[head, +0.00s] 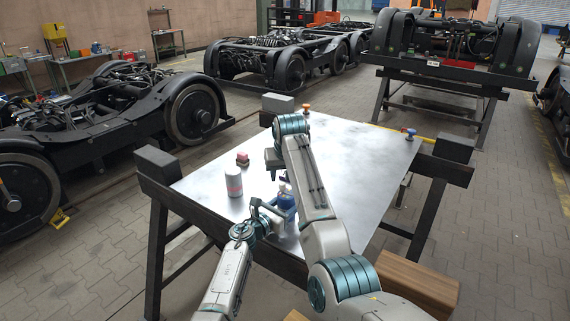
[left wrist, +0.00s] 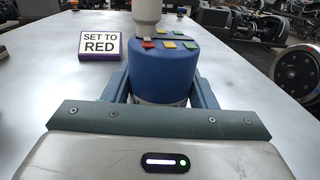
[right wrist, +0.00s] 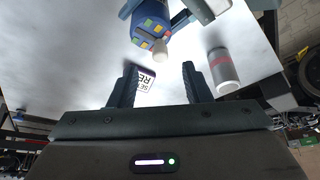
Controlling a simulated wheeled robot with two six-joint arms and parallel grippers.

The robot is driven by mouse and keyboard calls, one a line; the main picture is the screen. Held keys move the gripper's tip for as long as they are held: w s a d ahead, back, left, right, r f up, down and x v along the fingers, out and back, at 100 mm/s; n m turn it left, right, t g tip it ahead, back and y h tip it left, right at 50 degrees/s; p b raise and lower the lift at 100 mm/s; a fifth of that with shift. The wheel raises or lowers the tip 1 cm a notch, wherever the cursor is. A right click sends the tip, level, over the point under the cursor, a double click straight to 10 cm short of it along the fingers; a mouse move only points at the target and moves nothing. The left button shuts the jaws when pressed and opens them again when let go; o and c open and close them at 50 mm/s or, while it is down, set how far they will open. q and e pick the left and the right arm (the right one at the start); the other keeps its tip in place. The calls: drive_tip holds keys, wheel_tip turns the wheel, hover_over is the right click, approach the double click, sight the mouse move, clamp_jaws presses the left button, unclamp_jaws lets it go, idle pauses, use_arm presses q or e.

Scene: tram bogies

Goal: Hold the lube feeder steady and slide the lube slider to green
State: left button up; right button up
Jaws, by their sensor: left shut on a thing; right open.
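The blue lube feeder (head: 286,198) stands on the metal-topped table. In the left wrist view the feeder (left wrist: 163,72) sits between my left gripper's (left wrist: 160,90) fingers, which are shut on it. Its top carries a dark slot with red, yellow and green squares. The pale lube slider knob (left wrist: 147,12) rises above the top, over the red-square end; its exact stop is unclear. The knob also shows in the right wrist view (right wrist: 160,50). My right gripper (right wrist: 160,68) is open and empty above the table, its fingers apart near the knob and the sign.
A purple-edged sign (left wrist: 101,45) reads "SET TO RED". Dark blocks (head: 157,163) edge the table (head: 370,160). Its right side is mostly clear.

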sight(282, 183)
drive_tip(key=shift+x, duration=2.2)
clamp_jaws()
